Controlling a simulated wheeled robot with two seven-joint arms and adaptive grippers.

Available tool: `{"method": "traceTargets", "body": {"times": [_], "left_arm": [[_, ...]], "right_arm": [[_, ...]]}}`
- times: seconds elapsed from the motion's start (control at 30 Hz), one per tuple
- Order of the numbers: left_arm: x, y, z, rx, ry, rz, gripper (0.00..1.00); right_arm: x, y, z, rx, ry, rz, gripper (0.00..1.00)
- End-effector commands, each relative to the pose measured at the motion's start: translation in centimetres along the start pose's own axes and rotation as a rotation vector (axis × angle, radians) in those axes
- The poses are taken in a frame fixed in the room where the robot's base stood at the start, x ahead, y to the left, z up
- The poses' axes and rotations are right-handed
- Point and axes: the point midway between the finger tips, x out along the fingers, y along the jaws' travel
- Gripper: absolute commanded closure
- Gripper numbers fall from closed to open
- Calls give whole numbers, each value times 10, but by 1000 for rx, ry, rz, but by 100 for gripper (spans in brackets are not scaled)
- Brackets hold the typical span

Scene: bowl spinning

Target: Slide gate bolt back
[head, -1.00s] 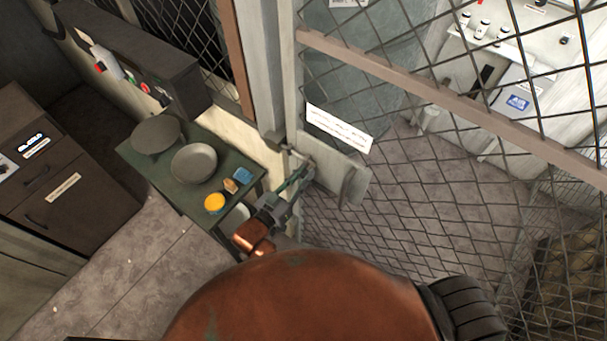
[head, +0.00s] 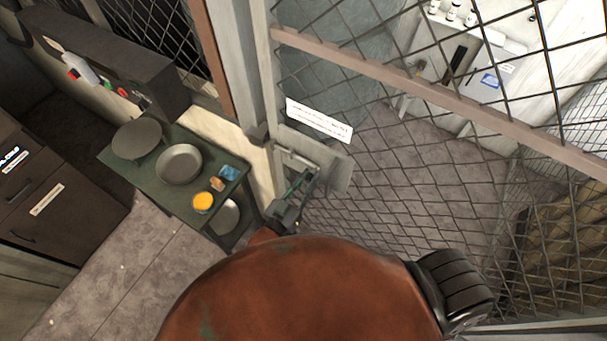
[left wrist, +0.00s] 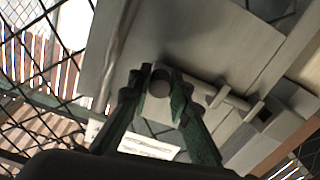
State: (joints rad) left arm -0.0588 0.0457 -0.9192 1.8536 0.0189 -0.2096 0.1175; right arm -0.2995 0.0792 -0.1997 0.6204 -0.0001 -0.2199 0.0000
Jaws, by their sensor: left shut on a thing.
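The gate bolt is a grey metal rod (left wrist: 235,99) on a pale plate (head: 338,172) of the mesh gate, beside the gate post. My left gripper (head: 311,174) reaches up to the bolt in the head view. In the left wrist view its green fingers (left wrist: 156,84) are closed around the bolt's round knob (left wrist: 160,83). The rod runs right from the knob towards a bracket (left wrist: 285,122); I cannot tell whether its end sits inside. My right gripper is not in view.
A white sign (head: 319,121) hangs on the gate above the bolt. Left of the post, a green table (head: 180,205) holds grey bowls, a yellow round item (head: 203,202) and small blocks. Mesh (head: 420,190) fills the gate to the right. A dark cabinet (head: 60,200) stands far left.

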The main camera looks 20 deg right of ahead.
Motion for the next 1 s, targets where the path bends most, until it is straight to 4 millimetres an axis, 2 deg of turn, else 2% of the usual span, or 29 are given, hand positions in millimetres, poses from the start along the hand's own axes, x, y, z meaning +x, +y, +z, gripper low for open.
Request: {"method": "traceTargets", "body": {"times": [0.1,0.13,0.37,0.73,0.87,1.0], "left_arm": [[0,3,1,-4,-1,5,100],[0,3,1,-4,-1,5,81],[0,3,1,-4,-1,5,65],[-5,1,2,-3,-2,2,64],[-22,1,2,-2,-3,2,64],[-52,1,3,-3,-4,2,64]], "right_arm": [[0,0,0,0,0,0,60],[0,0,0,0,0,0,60],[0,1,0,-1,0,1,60],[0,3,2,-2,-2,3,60],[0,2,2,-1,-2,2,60],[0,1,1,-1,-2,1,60]]}}
